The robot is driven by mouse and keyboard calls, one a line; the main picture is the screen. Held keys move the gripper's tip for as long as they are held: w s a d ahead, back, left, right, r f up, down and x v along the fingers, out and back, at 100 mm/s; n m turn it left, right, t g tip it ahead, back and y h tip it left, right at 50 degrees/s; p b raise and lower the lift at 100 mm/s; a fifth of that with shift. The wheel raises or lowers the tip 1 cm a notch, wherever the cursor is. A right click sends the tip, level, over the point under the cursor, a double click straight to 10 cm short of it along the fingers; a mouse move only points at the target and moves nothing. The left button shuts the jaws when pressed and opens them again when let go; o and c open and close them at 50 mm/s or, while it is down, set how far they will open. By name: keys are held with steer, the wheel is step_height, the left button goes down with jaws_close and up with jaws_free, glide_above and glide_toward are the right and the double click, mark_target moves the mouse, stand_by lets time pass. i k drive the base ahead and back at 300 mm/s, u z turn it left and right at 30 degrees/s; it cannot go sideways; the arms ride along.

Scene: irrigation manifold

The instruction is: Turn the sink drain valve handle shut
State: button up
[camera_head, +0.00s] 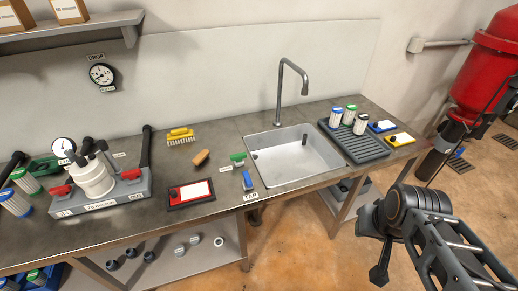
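The steel sink (330,163) is set into the grey bench, with a dark upright piece (304,140) inside. Two small valve handles are at its left: a green handle (238,157) by the sink's left rim, and a blue handle (247,180) nearer the bench front. The blue one stands by a label (251,196) that seems to read TAP. A label (225,168) by the green one is too small to read, so I cannot tell which is the drain valve. My gripper (375,245) is off the bench at the lower right, apart from both handles. Its opening is unclear.
A tall faucet (281,90) rises behind the sink. A dark rack (358,145) with several cartridges is right of it. A red-framed card (191,193), brushes (181,136) and a manifold (97,190) lie left. Open floor (300,245) lies in front.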

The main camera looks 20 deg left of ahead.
mark_target(238, 158)
steer(key=z, duration=0.05)
steer(key=i, duration=0.8)
steer(key=u, duration=1.9)
steer(key=i, duration=0.5)
steer(key=u, duration=0.05)
